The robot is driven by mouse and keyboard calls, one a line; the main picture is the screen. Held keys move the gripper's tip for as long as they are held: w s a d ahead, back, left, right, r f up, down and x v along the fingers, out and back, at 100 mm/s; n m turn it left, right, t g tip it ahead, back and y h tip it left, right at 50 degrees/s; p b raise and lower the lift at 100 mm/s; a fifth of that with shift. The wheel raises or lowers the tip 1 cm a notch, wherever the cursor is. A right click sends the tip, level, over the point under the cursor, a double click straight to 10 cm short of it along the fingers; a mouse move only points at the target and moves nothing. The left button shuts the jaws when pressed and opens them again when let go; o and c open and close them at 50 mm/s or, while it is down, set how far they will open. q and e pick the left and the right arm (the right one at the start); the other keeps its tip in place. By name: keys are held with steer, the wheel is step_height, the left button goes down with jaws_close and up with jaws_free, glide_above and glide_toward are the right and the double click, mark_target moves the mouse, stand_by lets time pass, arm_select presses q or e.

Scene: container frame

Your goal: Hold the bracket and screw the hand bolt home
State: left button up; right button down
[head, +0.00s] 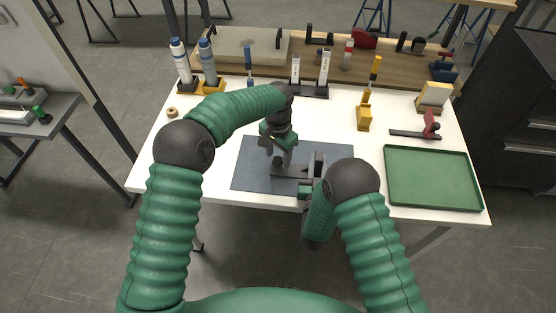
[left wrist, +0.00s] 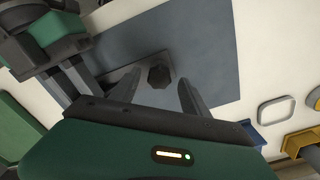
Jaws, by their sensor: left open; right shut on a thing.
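The hand bolt (left wrist: 159,76) has a dark faceted knob and stands on a grey bracket (left wrist: 126,76) in the left wrist view. In the head view the bracket (head: 287,171) lies over the blue-grey mat (head: 254,178). My left gripper (head: 278,157) points down over the bolt. Its two fingers are open, one on each side of the knob, with gaps visible. My right gripper (head: 309,180) is shut on the bracket's right end; it also shows at the upper left of the left wrist view (left wrist: 78,76). How deep the bolt sits is hidden.
A green tray (head: 431,205) stands on the right of the white table. The mat's left part is clear.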

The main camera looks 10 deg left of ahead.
mark_target(278, 159)
arm_select(q)
steer(key=shift+r, duration=0.5)
steer(key=shift+c, duration=0.4)
step_height(278, 159, up, 4)
steer(key=n, duration=0.7)
steer(key=shift+f, duration=0.25)
step_height(278, 159, down, 8)
steer(key=shift+f, duration=0.1)
